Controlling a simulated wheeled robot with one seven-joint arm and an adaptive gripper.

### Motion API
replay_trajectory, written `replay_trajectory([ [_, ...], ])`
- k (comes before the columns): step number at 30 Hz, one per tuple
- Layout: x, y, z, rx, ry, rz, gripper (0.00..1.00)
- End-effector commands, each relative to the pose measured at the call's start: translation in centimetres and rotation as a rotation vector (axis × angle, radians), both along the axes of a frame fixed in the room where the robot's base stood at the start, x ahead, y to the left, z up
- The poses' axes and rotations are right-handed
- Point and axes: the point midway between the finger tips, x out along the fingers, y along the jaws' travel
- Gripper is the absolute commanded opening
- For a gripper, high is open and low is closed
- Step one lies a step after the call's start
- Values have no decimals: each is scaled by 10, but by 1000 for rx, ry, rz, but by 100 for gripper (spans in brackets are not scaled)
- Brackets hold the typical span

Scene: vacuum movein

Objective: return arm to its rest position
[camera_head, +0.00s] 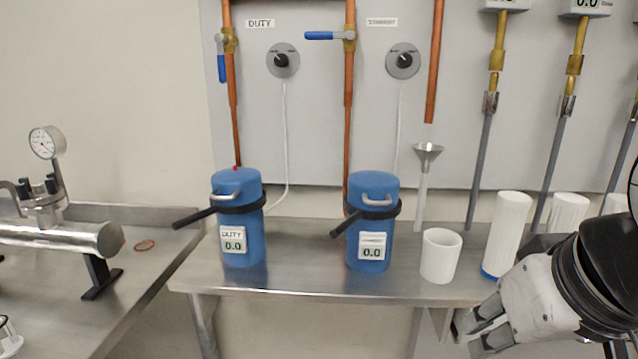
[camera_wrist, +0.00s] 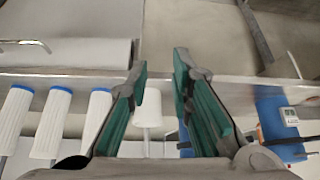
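My gripper (camera_wrist: 160,62) shows in the wrist view with its two green-padded fingers spread apart. The gap between the fingertips is empty. A white cup (camera_wrist: 150,108) shows beyond and between the fingers, apart from them. In the head view my arm (camera_head: 545,300) reaches in from the lower right corner, in front of the right end of the steel bench.
The steel bench (camera_head: 300,282) carries two blue canisters (camera_head: 240,240) (camera_head: 372,225) with black handles, the white cup (camera_head: 441,256), and white cylinders (camera_head: 508,230). A funnel (camera_head: 428,155) stands behind. Copper pipes (camera_head: 350,120) run up the wall panel. Another bench with a gauge (camera_head: 46,143) is left.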

Motion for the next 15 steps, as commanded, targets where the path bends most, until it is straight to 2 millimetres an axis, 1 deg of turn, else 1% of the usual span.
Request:
replay_trajectory([
  [1,-19,-8,-11,-11,52,-14,20],
  [3,-26,-6,-36,-7,104,-12,20],
  [6,-42,-5,-62,-4,178,-18,20],
  [9,-58,-5,-83,-1,246,-22,20],
  [15,-85,-4,-114,2,356,-33,20],
])
